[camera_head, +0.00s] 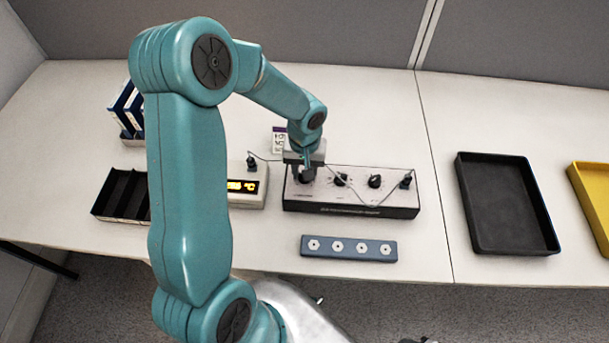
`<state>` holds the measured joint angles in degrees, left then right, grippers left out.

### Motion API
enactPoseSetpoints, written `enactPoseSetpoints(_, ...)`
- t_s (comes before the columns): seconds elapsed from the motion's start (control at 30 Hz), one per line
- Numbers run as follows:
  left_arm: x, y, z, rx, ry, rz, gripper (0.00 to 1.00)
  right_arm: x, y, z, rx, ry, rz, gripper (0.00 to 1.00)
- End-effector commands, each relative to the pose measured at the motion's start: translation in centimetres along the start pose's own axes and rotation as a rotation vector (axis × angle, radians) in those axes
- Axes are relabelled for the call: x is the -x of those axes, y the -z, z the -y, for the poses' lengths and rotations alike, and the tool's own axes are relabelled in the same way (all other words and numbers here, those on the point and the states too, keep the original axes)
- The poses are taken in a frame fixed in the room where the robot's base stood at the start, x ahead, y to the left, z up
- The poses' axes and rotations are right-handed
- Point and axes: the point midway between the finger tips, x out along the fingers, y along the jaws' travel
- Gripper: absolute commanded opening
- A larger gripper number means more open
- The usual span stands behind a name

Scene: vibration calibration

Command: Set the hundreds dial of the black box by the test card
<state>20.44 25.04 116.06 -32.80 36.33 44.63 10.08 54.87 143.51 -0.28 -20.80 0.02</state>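The black box (350,209) stands on the table at the middle, with a light top panel. A middle dial (341,180) and a right dial (375,181) show on its top. My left gripper (306,172) points down over the leftmost dial and mostly hides it. I cannot tell whether its fingers touch or grip that dial. The test card (279,141), white with a purple top band, is just behind the gripper and partly hidden; its writing is too small to read. My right gripper is not in view.
A meter with a lit orange display (241,186) stands left of the box; a cable runs from it to a plug (406,182) on the box. A blue strip with several white sockets (349,248) lies in front. Black tray (549,247) and yellow tray (577,185) are at right.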

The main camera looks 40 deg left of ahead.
Motion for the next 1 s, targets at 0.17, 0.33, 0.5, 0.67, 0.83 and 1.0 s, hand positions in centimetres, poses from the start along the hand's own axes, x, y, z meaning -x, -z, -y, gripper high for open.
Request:
enactPoseSetpoints(0.17,-0.4,0.2,-0.1,0.117,-0.003,-0.008,0.03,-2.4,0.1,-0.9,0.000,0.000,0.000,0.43)
enactPoseSetpoints(0.33,-0.3,0.2,-0.1,0.205,-0.004,-0.007,0.03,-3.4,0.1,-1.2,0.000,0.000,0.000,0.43)
enactPoseSetpoints(0.5,-0.1,0.2,0.0,0.260,-0.002,-0.006,0.03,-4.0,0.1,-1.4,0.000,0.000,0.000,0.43)
enactPoseSetpoints(0.67,0.0,0.2,0.0,0.282,-0.002,-0.006,0.03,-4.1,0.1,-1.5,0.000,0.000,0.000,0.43)
enactPoseSetpoints(0.83,0.1,0.2,0.0,0.286,-0.002,-0.006,0.03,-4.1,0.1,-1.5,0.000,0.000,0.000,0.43)
enactPoseSetpoints(1.0,0.1,0.2,0.0,0.285,-0.002,-0.006,0.03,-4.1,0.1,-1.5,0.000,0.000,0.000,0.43)
